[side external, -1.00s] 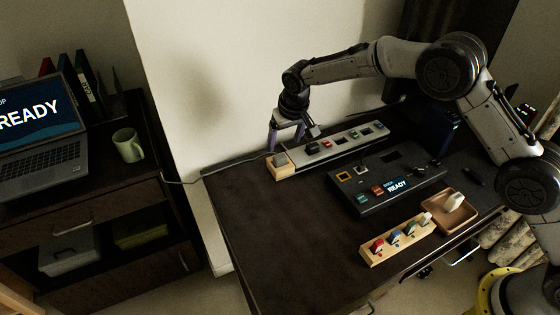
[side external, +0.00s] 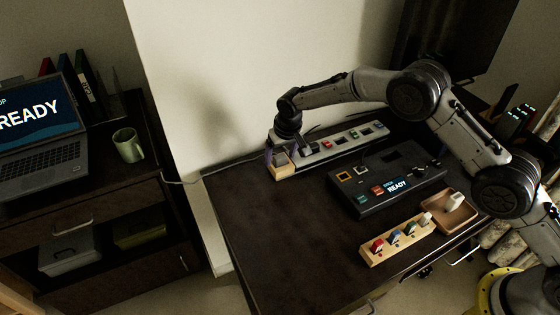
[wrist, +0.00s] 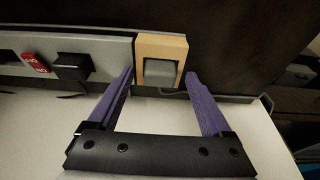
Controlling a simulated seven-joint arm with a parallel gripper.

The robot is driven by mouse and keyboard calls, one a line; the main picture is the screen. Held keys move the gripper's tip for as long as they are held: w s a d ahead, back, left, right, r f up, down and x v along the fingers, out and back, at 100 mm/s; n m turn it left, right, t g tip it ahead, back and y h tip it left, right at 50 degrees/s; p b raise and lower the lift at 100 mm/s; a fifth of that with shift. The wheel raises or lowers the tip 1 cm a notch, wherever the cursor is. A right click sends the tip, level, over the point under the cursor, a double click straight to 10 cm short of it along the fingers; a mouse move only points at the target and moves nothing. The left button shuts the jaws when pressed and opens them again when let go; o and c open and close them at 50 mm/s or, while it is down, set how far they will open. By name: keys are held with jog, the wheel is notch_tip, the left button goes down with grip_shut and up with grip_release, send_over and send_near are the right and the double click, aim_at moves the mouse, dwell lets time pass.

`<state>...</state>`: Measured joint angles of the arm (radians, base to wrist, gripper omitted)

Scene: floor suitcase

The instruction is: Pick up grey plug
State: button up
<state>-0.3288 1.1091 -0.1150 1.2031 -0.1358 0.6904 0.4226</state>
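The grey plug (wrist: 160,72) sits in a light wooden block (wrist: 147,46) at the end of the long grey strip. In the side view the grey plug (side external: 281,159) shows on top of the wooden block (side external: 283,173), partly hidden by my arm. My gripper (wrist: 159,77) is open. In the wrist view its two purple fingers reach to either side of the plug, with a gap on each side. In the side view my gripper (side external: 279,152) is low over the block; its fingertips are mostly hidden.
The grey strip (side external: 340,142) carries red, black and other coloured pieces. A black console (side external: 363,201) with a READY screen stands in front. A wooden rack (side external: 386,251) of coloured plugs and a tan tray (side external: 446,223) lie nearer. The table's left front area is clear.

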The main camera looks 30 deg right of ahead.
grip_shut()
dwell(0.3)
